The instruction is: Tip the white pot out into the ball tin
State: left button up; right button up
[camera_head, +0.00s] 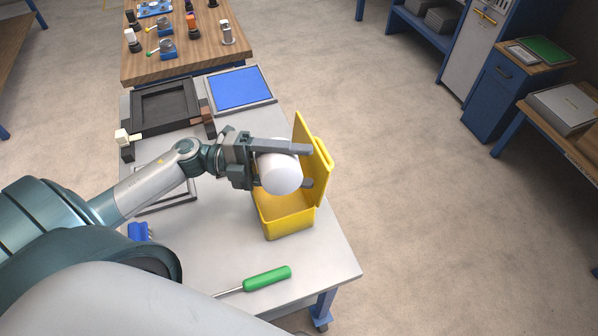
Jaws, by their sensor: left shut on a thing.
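My left gripper (309,166) is shut on the white pot (281,174), one finger on its far side and one low on its near side. The pot is a smooth white cylinder held above the yellow tin (289,228), which I take for the ball tin. The pot looks tilted, but I cannot make out its mouth or anything inside. The tin stands open near the table's right edge, with its yellow lid (321,175) raised on the right, close beside the gripper's fingertips. The visible part of the tin's inside shows no balls. My right gripper is out of view.
A green-handled screwdriver (267,279) lies at the table's front. A blue panel (239,88) and a dark tray (165,105) sit at the back. A blue object (139,231) lies left, near my arm. Bare table shows around the tin's front.

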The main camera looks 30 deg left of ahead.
pick_arm(q)
jog(key=shift+w+a+r+n, duration=0.2)
jog(key=shift+w+a+n, duration=0.15)
jog(key=shift+n, duration=0.25)
jog(key=shift+w+a+r+n+t+h+p, duration=0.2)
jog(key=shift+w+a+n+t+h+p, duration=0.2)
jog(key=shift+n, duration=0.6)
jog(key=shift+w+a+r+n+t+h+p, duration=0.15)
jog(key=shift+w+a+n+t+h+p, duration=0.2)
jog(key=shift+n, duration=0.65)
jog(key=shift+w+t, duration=0.1)
jog(key=shift+t, duration=0.15)
jog(key=n, duration=0.1)
jog(key=n+p, duration=0.1)
jog(key=shift+w+a+r+n+t, duration=0.2)
jog(key=shift+r+n+t, duration=0.1)
jog(key=shift+r+t, duration=0.1)
jog(key=shift+w+r+n+t+p, duration=0.1)
jog(key=shift+n+t+p, duration=0.4)
jog(key=shift+n, duration=0.4)
